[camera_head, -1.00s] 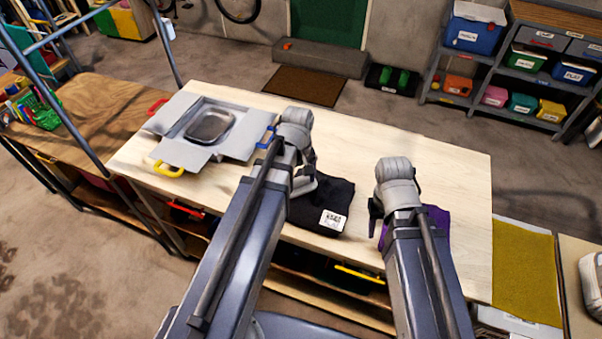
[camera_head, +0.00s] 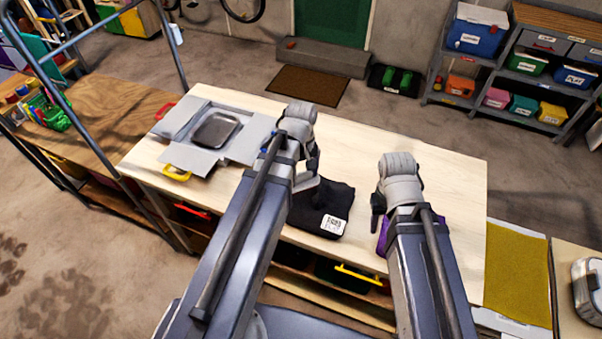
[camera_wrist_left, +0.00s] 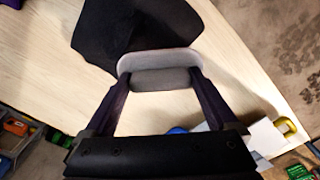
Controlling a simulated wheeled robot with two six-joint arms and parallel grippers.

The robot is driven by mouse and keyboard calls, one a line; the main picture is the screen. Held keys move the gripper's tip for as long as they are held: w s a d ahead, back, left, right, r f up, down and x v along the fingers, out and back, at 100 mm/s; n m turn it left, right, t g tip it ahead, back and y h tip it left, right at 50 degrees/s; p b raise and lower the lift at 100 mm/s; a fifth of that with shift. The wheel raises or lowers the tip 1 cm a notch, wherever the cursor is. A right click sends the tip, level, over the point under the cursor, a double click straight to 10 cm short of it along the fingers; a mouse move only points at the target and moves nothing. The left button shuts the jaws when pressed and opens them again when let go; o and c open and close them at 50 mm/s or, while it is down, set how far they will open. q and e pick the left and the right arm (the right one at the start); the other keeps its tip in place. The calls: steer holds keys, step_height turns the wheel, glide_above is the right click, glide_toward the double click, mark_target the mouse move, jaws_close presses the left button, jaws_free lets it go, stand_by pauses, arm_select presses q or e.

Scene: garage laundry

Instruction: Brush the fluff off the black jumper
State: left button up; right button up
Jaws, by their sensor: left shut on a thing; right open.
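The black jumper (camera_head: 325,205) lies folded on the pale wooden table, with a white printed label near its front edge. It also shows at the top of the left wrist view (camera_wrist_left: 120,30). My left gripper (camera_wrist_left: 160,80) is shut on a grey rounded brush (camera_wrist_left: 160,60), held at the jumper's edge; I cannot tell whether they touch. In the head view the arm hides part of the jumper. My right gripper (camera_head: 378,205) is open over a purple cloth (camera_head: 383,238), right of the jumper. No fluff can be made out.
A grey flat open box (camera_head: 188,155) with coloured handles and a metal tray (camera_head: 216,129) lies on the table's left. The back right of the table (camera_head: 440,160) is clear. A mustard mat (camera_head: 517,270) lies beyond its right edge.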

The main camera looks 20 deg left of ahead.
arm_select(q)
steer(key=shift+r, duration=0.4)
arm_select(e)
steer(key=shift+r, duration=0.4)
arm_select(q)
step_height(320, 180, up, 3)
steer(key=p, duration=0.3)
arm_select(e)
step_height(320, 180, up, 3)
steer(key=shift+f, duration=0.1)
